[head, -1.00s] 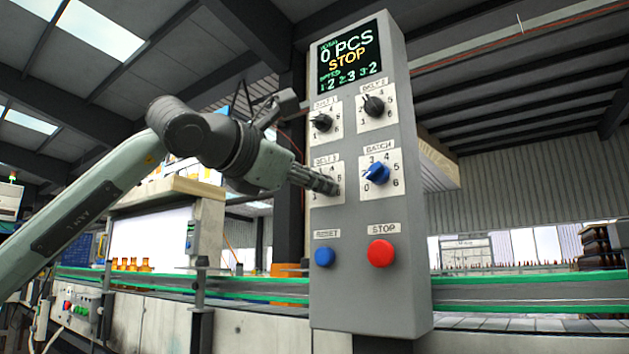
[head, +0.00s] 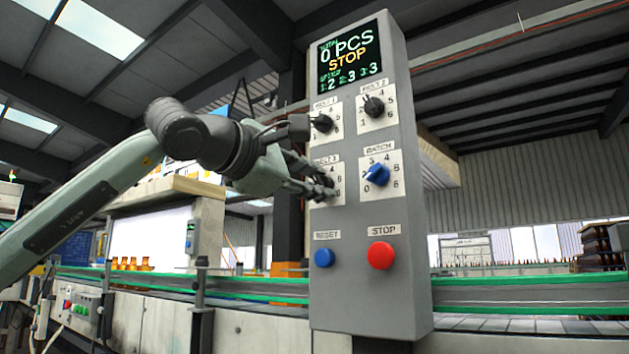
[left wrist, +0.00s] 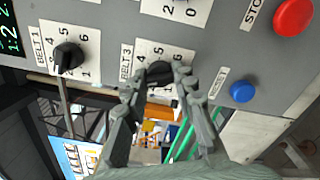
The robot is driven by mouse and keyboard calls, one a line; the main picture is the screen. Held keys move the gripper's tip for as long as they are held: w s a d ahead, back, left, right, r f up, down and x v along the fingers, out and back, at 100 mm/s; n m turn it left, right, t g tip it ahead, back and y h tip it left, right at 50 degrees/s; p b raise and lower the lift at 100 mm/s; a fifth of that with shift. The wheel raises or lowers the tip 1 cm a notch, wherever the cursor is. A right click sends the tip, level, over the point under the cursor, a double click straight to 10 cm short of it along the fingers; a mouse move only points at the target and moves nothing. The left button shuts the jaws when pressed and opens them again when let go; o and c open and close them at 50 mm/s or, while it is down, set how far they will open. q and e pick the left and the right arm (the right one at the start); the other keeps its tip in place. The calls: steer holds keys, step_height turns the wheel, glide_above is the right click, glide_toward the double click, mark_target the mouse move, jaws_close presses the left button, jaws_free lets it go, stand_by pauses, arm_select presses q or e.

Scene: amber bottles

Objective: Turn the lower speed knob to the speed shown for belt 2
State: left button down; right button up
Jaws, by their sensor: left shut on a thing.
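The control panel (head: 365,290) carries a display (head: 349,57) that reads 0 PCS, STOP, and speeds 1:2, 2:3, 3:3. The lower speed knob, black and labelled BELT 3 (head: 326,180), sits at the panel's left, mostly hidden by my fingers. In the left wrist view this black knob (left wrist: 159,70) shows between my fingertips. My left gripper (head: 318,186) is shut on the knob, its fingers reaching in from the left; the wrist view shows a finger on each side (left wrist: 160,78). The BELT 2 knob (head: 373,106) is black, at the upper right. My right gripper is not in view.
The BELT 1 knob (head: 322,123) is just above my left gripper. The blue BATCH knob (head: 376,175) is to the right. A blue RESET button (head: 325,258) and a red STOP button (head: 381,254) are below. A green-edged conveyor (head: 520,292) runs behind the panel.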

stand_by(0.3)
arm_select(q)
steer(key=c, duration=1.5)
jaws_free()
steer(key=shift+o, duration=1.4)
steer(key=shift+s, duration=0.1)
steer(key=v, duration=1.2)
